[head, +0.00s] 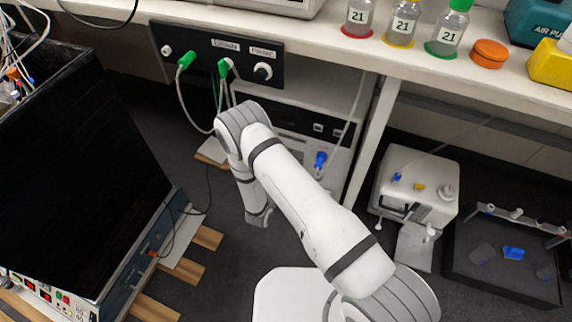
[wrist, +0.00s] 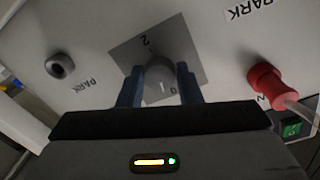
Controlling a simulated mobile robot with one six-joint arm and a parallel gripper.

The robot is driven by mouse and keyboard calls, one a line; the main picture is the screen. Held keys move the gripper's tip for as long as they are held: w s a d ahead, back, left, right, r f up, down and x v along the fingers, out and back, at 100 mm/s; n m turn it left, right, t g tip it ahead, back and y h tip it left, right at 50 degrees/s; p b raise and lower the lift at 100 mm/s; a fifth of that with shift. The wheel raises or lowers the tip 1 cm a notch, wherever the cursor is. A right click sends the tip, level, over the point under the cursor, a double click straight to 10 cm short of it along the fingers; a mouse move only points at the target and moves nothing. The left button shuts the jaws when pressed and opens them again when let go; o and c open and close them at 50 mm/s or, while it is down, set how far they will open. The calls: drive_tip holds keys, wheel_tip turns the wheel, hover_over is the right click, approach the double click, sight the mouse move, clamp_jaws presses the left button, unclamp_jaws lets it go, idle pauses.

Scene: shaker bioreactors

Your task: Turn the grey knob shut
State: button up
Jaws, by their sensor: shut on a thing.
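The grey knob (wrist: 162,84) is in the middle of the wrist view, on a darker grey square plate (wrist: 190,52) marked 2 at the top and 0 near its lower right. My gripper (wrist: 160,88) has its two dark blue fingers on either side of the knob and is shut on it. A light line on the knob's face points down, near the 0. In the head view my white arm reaches down toward the floor under the bench; the gripper and the knob are hidden there.
A dark-holed port (wrist: 59,66) is at left. In the head view, a black box (head: 80,150) stands left and a white pump unit (head: 415,185) right.

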drive_tip(key=shift+n, duration=0.9)
drive_tip(key=shift+f, duration=0.1)
drive_tip(key=o, duration=1)
drive_tip(key=shift+c, duration=0.2)
drive_tip(key=p+v, duration=0.1)
drive_tip(key=v, duration=0.6)
drive_tip(key=shift+s, duration=0.4)
drive_tip(key=shift+a, duration=0.15)
